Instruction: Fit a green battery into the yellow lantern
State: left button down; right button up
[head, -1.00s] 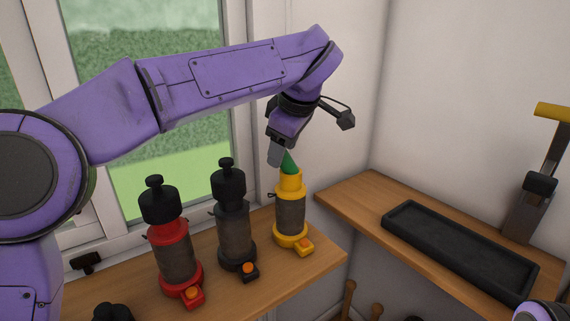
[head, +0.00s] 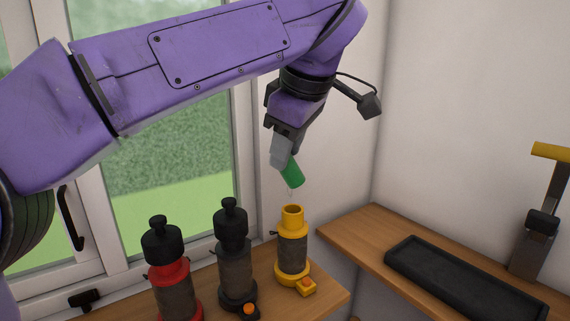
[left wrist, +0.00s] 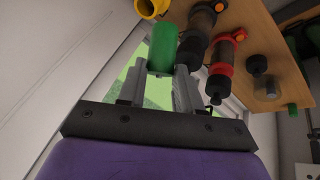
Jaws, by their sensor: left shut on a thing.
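The yellow lantern (head: 293,254) stands upright on the wooden bench in the head view, its top open. Its yellow rim (left wrist: 149,7) also shows at the top of the left wrist view. My left gripper (head: 284,160) is shut on a green battery (head: 292,174), which it holds tilted above the lantern, apart from it. The battery (left wrist: 163,47) also shows between the fingers in the left wrist view. My right gripper is not in view.
A black lantern (head: 236,264) and a red lantern (head: 173,282) stand left of the yellow one, both capped. A black tray (head: 465,285) lies on the right-hand shelf. A window is behind. Loose dark pieces (left wrist: 260,64) show on the bench in the left wrist view.

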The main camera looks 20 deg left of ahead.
pick_arm(q)
jog(key=s+d+r, duration=0.1)
jog(key=s+r, duration=0.1)
jog(key=s, duration=0.3)
jog(key=shift+s+d+r, duration=0.25)
jog(key=shift+s+d, duration=0.1)
jog(key=shift+w, duration=0.1)
jog(key=w+f, duration=0.1)
jog(key=w, duration=0.1)
jog(key=w+a+f, duration=0.1)
jog(key=w, duration=0.2)
jog(key=w+a+f, duration=0.1)
jog(key=w, duration=0.1)
jog(key=shift+w+a+f, duration=0.15)
jog(key=shift+w+f, duration=0.1)
jog(key=w+f, duration=0.2)
jog(key=w+a+f+b, duration=0.1)
jog(key=w+f, duration=0.1)
jog(key=f, duration=0.1)
jog(key=w+a+f, duration=0.1)
jog(key=f, duration=0.2)
jog(key=shift+w+f, duration=0.15)
jog(key=shift+w, duration=0.25)
jog(key=shift+f+p, duration=0.1)
jog(key=shift+p, duration=0.4)
jog(key=shift+f, duration=0.3)
